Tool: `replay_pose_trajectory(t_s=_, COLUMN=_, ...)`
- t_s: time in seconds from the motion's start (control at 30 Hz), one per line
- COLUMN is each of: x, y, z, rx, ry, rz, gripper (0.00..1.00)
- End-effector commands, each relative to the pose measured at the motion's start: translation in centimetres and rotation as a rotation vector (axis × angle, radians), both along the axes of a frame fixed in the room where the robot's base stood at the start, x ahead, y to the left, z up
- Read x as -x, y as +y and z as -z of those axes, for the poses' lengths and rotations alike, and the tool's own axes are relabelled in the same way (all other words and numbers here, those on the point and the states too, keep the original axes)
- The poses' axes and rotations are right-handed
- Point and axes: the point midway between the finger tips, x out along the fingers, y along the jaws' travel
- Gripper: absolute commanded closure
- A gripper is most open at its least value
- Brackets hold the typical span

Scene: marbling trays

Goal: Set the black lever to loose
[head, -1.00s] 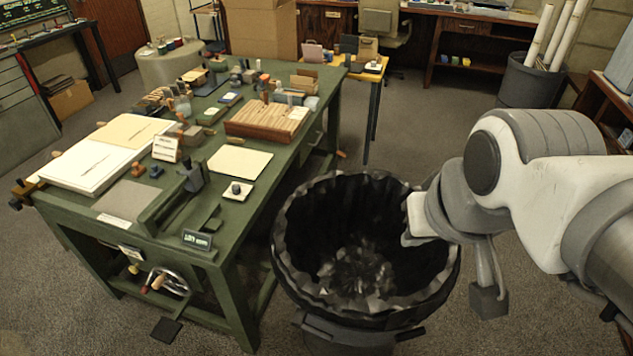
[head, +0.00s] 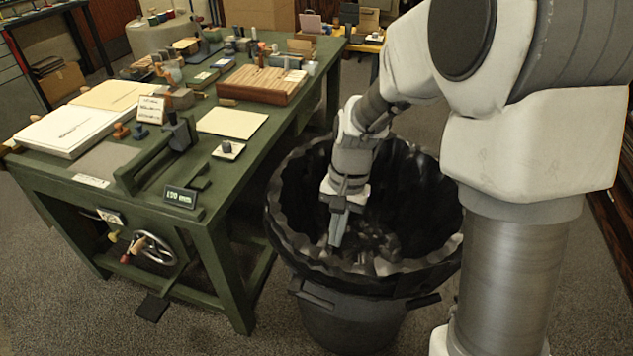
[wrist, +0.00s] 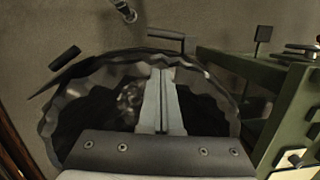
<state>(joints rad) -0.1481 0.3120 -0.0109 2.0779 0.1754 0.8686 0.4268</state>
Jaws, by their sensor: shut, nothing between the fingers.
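My gripper (head: 337,240) points down over the open black bin, right of the green bench, and is shut and empty. In the wrist view its fingers (wrist: 162,75) lie together against the bin's dark inside. I cannot clearly single out the black lever or read its setting. On the bench's front side are a handwheel (head: 153,250) and small coloured knobs (head: 113,236). A flat black pedal (head: 152,306) sits low beneath them; a dark plate on a stem (wrist: 263,35) shows in the wrist view. A dark upright block (head: 179,134) stands on the bench top.
The black bin (head: 325,305) with a crumpled liner stands close to the right of the green bench (head: 225,240). A small display (head: 181,197) sits at the bench's near corner. Trays, blocks and papers cover the bench top. Grey floor is free in front.

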Motion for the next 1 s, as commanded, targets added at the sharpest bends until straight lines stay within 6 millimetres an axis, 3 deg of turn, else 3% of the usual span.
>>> replay_pose_trajectory(t_s=0.03, x=-0.2, y=0.3, z=2.6, rx=0.003, ry=0.030, rz=0.013, gripper=1.00)
replay_pose_trajectory(t_s=0.2, x=-0.5, y=1.1, z=6.2, rx=0.009, ry=0.087, rz=0.052, gripper=1.00)
replay_pose_trajectory(t_s=0.73, x=-0.5, y=1.4, z=7.5, rx=0.012, ry=0.104, rz=0.064, gripper=1.00)
replay_pose_trajectory(t_s=1.0, x=0.4, y=1.8, z=11.7, rx=0.012, ry=0.106, rz=0.062, gripper=1.00)
